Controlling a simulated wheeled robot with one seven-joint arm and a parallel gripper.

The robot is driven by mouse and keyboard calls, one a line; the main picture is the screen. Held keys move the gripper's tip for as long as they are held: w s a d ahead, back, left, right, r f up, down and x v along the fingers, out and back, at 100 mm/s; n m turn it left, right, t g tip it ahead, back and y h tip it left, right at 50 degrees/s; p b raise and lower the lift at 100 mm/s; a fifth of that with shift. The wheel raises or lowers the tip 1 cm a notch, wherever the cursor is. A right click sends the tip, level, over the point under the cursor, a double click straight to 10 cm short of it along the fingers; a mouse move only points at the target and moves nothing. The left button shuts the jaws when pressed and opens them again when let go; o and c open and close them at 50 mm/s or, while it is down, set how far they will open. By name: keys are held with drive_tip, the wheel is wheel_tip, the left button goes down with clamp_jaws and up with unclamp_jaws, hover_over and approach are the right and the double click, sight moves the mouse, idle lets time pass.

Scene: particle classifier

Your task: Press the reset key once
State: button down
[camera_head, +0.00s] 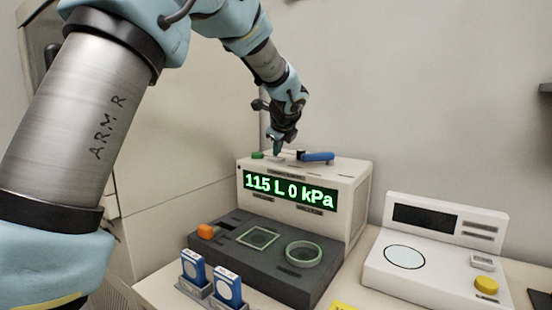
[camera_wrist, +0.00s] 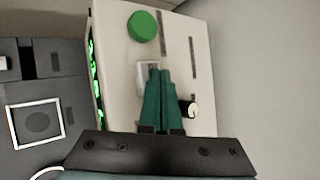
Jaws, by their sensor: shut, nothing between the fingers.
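The beige instrument (camera_head: 355,195) stands on the bench with a green display (camera_head: 290,191) reading "115 L 0 kPa". My gripper (camera_head: 277,151) is over its top face, fingers pointing down. In the wrist view my gripper (camera_wrist: 160,71) has its teal fingers together with nothing between them. The tips overlap a small pale rectangular key (camera_wrist: 145,68) and partly hide it. I cannot tell whether they touch it, and no reset label is legible. A round green button (camera_wrist: 143,26) lies beyond the tips; it also shows in the head view (camera_head: 257,155).
A black knob (camera_wrist: 188,107) with a white top is close beside the fingers. A blue handle (camera_head: 317,156) is on the instrument's top right. The dark base (camera_head: 240,262) carries an orange button (camera_head: 206,231). Blue-and-white boxes (camera_head: 228,285) stand in front. A white device (camera_head: 430,265) stands right.

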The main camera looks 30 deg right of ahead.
sight(278, 158)
drive_tip(key=shift+f+b, duration=0.35)
drive_tip(key=shift+f, duration=0.2)
idle(0.6)
drive_tip(key=shift+r+p, duration=1.25)
drive_tip(key=shift+r, duration=0.05)
drive_tip(key=shift+r, duration=0.15)
wheel_tip(278, 158, up, 5)
drive_tip(key=p, duration=0.5)
